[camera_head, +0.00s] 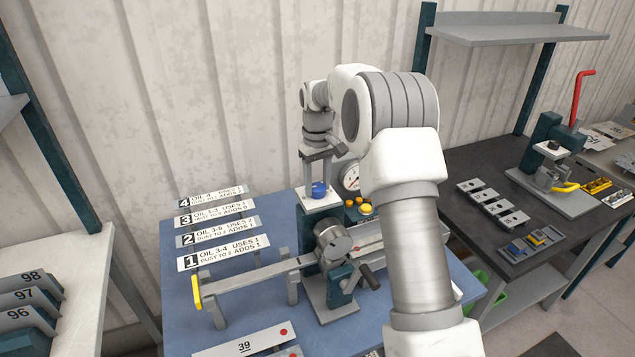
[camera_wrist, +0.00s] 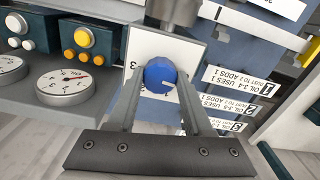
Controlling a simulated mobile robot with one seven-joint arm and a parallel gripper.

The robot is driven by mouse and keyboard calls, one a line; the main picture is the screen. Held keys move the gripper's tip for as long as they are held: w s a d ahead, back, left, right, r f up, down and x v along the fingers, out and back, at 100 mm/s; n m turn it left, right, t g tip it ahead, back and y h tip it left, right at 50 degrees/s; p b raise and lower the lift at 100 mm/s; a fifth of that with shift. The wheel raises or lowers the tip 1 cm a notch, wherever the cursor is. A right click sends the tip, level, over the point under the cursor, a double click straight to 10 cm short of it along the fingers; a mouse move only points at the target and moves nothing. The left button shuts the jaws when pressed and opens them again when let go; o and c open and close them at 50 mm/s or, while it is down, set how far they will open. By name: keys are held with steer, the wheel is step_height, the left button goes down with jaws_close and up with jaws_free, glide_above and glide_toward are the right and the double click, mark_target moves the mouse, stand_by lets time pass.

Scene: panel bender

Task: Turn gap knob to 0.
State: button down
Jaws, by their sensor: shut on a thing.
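The blue gap knob (camera_head: 319,189) sits on a white dial plate (camera_wrist: 143,47) on the machine on the blue table. In the wrist view the round knob (camera_wrist: 159,75) shows a small pale mark on its lower right side. My gripper (camera_wrist: 161,80) points down at the knob with one finger on each side, shut on it. In the head view my gripper (camera_head: 319,174) is over the knob, and its fingertips are small and hard to make out.
A round gauge (camera_head: 351,177) and yellow buttons (camera_head: 365,209) are close beside the knob. Numbered oil cards (camera_head: 220,240) stand on a rack to the left. A silver cylinder (camera_head: 332,240) and black-handled crank (camera_head: 370,277) are in front. A dark workbench (camera_head: 470,235) is at right.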

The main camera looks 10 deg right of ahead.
mark_target(317, 186)
steer(key=shift+n, duration=0.6)
steer(key=shift+c, duration=1.5)
jaws_free()
step_height(317, 186, up, 18)
steer(key=shift+f, duration=0.25)
